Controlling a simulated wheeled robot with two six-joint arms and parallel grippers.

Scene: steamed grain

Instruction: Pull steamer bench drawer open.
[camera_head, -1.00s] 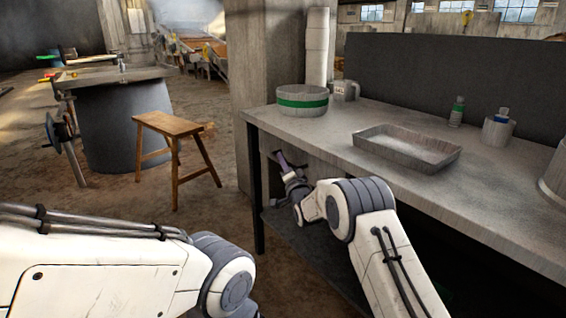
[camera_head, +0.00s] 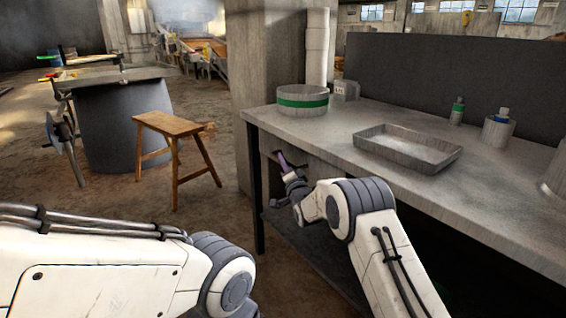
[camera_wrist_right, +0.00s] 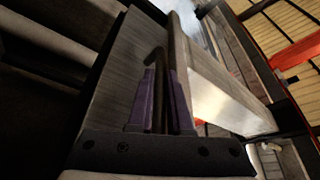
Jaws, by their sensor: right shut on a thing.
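The steamer bench (camera_head: 400,190) stands at the right of the head view. Its grey drawer front (camera_wrist_right: 122,62) fills the middle left of the right wrist view, with a dark bar handle (camera_wrist_right: 158,62) on it. My right gripper (camera_head: 283,160) is under the front edge of the bench top, near its left end. In the wrist view its purple fingers (camera_wrist_right: 163,95) are on both sides of the handle, shut on it. The drawer looks flush under the bench top, though my arm partly hides it. My left arm shows at lower left, its gripper out of view.
On the bench top are a green-banded round pan (camera_head: 302,101), a shallow metal tray (camera_head: 407,150) and small bottles (camera_head: 457,111). A wooden stool (camera_head: 168,124) stands on the floor to the left. The floor between stool and bench is clear.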

